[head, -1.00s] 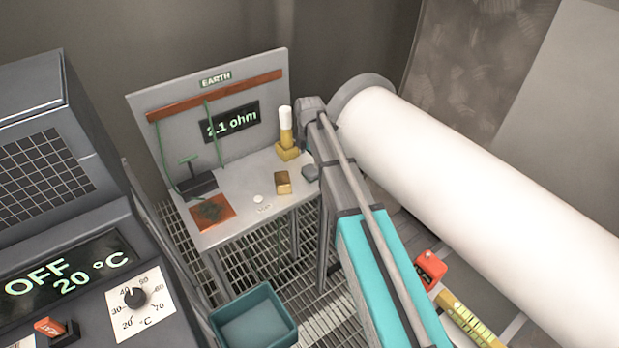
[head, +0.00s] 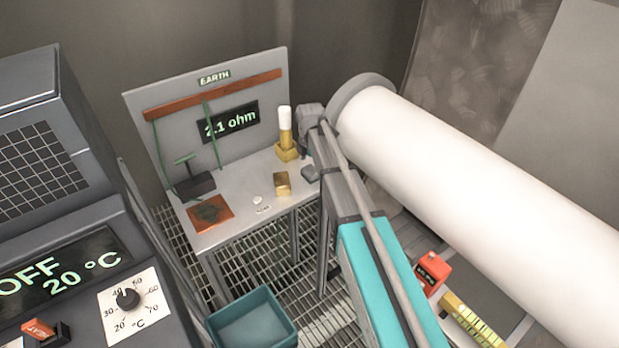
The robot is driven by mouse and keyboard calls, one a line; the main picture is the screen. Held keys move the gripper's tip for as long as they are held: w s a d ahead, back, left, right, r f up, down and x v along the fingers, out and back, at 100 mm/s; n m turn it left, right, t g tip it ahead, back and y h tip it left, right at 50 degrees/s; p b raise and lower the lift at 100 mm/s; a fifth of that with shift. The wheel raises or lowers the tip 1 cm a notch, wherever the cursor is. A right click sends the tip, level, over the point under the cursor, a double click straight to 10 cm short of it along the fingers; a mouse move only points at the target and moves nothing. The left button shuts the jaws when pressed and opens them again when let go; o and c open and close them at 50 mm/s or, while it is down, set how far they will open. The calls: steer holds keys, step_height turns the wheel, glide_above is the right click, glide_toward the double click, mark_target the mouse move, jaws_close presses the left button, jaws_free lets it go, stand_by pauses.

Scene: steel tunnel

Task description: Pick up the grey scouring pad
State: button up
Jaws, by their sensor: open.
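A small dark grey pad (head: 309,173), which looks like the grey scouring pad, lies at the right edge of the bench top (head: 240,211), just right of a small brass block (head: 282,184). Its right side is close to the grey post beside the bench. Its fine detail is too small to tell.
A copper-brown plate (head: 222,227) with a dark patch and a white-topped brass piece (head: 285,125) are on the bench. A blue bin (head: 250,322) stands in front. A heater panel (head: 150,270) is at left. A teal beam (head: 375,285) and a large white cylinder (head: 480,180) bound the right.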

mark_target(311, 170)
steer(key=shift+f+b, duration=1.2)
steer(key=shift+f, duration=0.35)
steer(key=c, duration=0.9)
